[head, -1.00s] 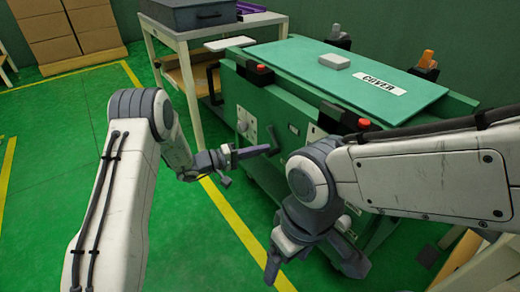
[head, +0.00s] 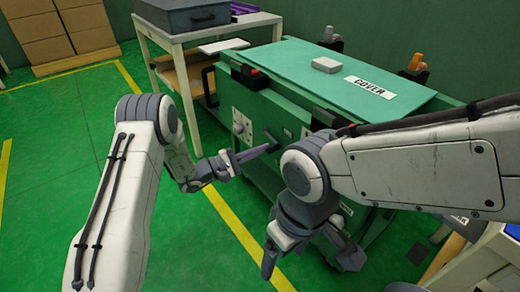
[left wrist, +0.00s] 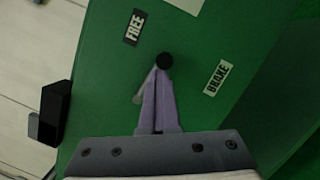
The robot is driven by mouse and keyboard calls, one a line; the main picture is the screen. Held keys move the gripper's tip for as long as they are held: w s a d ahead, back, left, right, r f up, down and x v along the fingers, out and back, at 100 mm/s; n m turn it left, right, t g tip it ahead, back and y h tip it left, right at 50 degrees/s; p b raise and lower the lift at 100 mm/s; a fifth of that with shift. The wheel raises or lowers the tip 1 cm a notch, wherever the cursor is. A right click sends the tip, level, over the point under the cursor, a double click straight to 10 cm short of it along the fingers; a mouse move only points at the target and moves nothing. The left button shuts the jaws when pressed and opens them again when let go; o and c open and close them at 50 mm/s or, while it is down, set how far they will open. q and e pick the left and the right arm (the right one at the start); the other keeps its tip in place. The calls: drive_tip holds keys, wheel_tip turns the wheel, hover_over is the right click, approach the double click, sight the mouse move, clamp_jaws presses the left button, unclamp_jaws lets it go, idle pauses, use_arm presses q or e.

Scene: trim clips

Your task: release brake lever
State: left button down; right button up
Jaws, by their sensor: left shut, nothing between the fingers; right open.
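The brake lever's black round knob (left wrist: 164,60) shows in the left wrist view on a green panel, between the FREE label (left wrist: 134,27) and the BRAKE label (left wrist: 216,77). My left gripper (left wrist: 160,78) is shut and empty, its purple fingertips right at the knob; I cannot tell if they touch it. The fingers hide most of the lever's shaft. In the head view my left gripper (head: 262,152) reaches the side of the green cart (head: 290,93), its tips close to the dark lever (head: 271,138). My right gripper (head: 312,257) is open and empty, low in front of the cart.
The cart's green lid carries a COVER label (head: 370,87) and a pale block (head: 326,65). Orange (head: 416,62) and grey (head: 329,36) clips stand along its far edge. A table (head: 205,33) with a dark box (head: 182,15) stands behind. The floor at left is clear.

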use_arm(q)
drive_tip(key=s+a+f, duration=0.1)
drive_tip(key=a+f, duration=0.1)
drive_tip(key=a, duration=0.9)
drive_tip(key=shift+a+f, duration=0.2)
drive_tip(key=shift+f, duration=0.15)
use_arm(e)
drive_tip(key=shift+w+r, duration=0.15)
drive_tip(key=shift+w, duration=0.3)
use_arm(q)
drive_tip(key=shift+d, duration=0.1)
